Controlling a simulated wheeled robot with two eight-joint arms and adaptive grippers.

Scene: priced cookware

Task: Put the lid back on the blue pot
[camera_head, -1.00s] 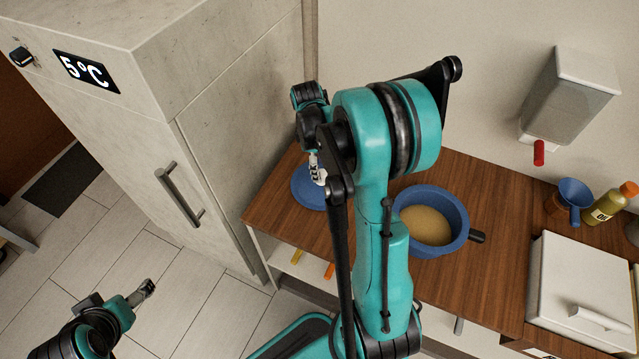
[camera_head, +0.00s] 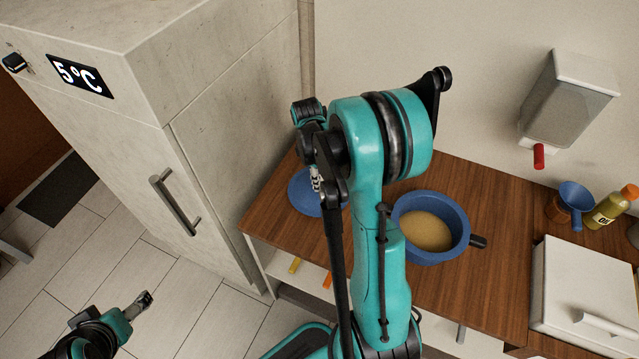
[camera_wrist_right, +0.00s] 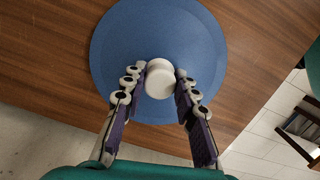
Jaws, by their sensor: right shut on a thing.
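The blue round lid (camera_head: 303,196) lies on the wooden counter beside the tall fridge, partly hidden by my right arm in the head view. In the right wrist view the lid (camera_wrist_right: 205,45) fills the upper middle, with its white knob (camera_wrist_right: 159,80) between my fingers. My right gripper (camera_wrist_right: 160,82) is shut on the lid's knob. The blue pot (camera_head: 465,228) stands open to the right of my right arm, with yellowish contents and a black handle. My left gripper (camera_head: 145,299) hangs low over the floor, away from both; its jaws are too small to read.
The tall fridge (camera_head: 215,140) stands close left of the lid. A white box-like appliance (camera_head: 575,285), a blue funnel (camera_head: 576,196) and an oil bottle (camera_head: 608,208) are right of the pot. A dispenser (camera_head: 565,100) hangs on the wall. Bare counter lies behind the pot.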

